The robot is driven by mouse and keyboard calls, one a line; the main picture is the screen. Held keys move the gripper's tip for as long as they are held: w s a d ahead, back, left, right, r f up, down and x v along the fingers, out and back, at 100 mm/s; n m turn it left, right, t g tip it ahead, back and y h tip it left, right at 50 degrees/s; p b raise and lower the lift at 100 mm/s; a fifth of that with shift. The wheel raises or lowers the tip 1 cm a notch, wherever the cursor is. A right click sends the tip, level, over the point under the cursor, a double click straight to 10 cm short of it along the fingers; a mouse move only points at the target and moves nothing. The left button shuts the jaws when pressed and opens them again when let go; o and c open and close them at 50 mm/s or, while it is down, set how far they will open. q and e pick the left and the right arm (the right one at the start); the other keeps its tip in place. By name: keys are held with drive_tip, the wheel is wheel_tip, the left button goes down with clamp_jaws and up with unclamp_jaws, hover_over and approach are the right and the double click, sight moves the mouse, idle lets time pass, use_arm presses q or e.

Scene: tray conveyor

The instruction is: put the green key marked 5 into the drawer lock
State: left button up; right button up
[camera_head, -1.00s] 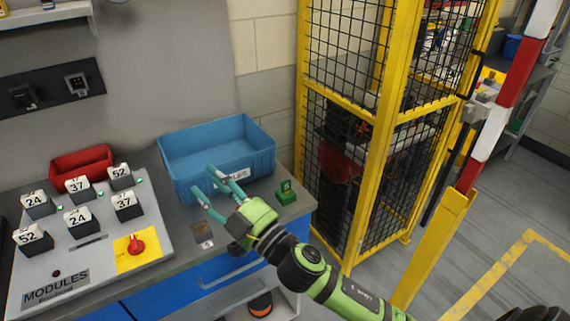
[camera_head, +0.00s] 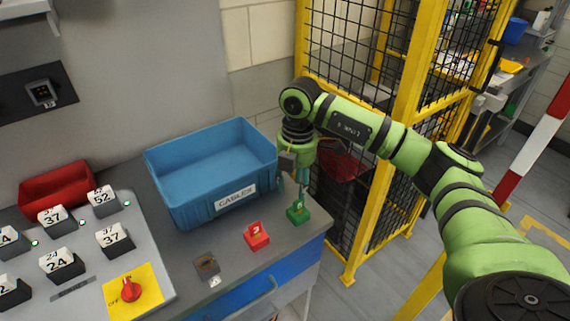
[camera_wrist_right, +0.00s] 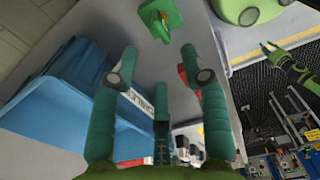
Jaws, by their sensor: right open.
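The green key (camera_head: 298,212) stands on its base near the right end of the grey worktop; its digit is too small to read surely. My right gripper (camera_head: 298,183) points down just above the key, with its fingers open and empty. In the right wrist view the key (camera_wrist_right: 160,20) lies ahead of the two fingertips, roughly centred between them and apart from them. A small brownish plate with a dark centre (camera_head: 206,265), seemingly the lock, lies on the worktop's front part. The blue drawer front (camera_head: 250,296) is below. A small green gripper-like arm (camera_wrist_right: 290,65), perhaps my left, shows at the wrist view's right.
A red key marked 3 (camera_head: 256,236) stands left of the green key. The blue CABLES bin (camera_head: 190,212) is close behind and left. A red bin (camera_head: 40,190) and a module panel (camera_head: 95,280) fill the left. A yellow mesh fence (camera_head: 395,125) stands right.

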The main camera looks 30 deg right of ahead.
sight(298, 200)
drive_tip(key=shift+d+h, duration=0.3)
drive_tip(key=shift+d, duration=0.35)
drive_tip(key=f+p, duration=0.1)
drive_tip(key=s+f, duration=0.1)
drive_tip(key=f, duration=0.1)
drive_tip(key=shift+f+p, duration=0.1)
drive_tip(key=shift+p, duration=0.3)
drive_tip(key=shift+w+f+p, duration=0.2)
drive_tip(key=shift+f+p, duration=0.1)
drive_tip(key=shift+f, duration=0.8)
drive_tip(key=shift+w+a+f, duration=0.1)
drive_tip(key=shift+f, duration=0.4)
drive_tip(key=c, duration=0.8)
clamp_jaws()
use_arm(q)
drive_tip(key=s+r, duration=0.2)
drive_tip(key=shift+s+a+r, duration=0.1)
drive_tip(key=shift+s+r, duration=0.15)
drive_tip(key=shift+r, duration=0.05)
use_arm(e)
drive_tip(key=shift+r, duration=0.15)
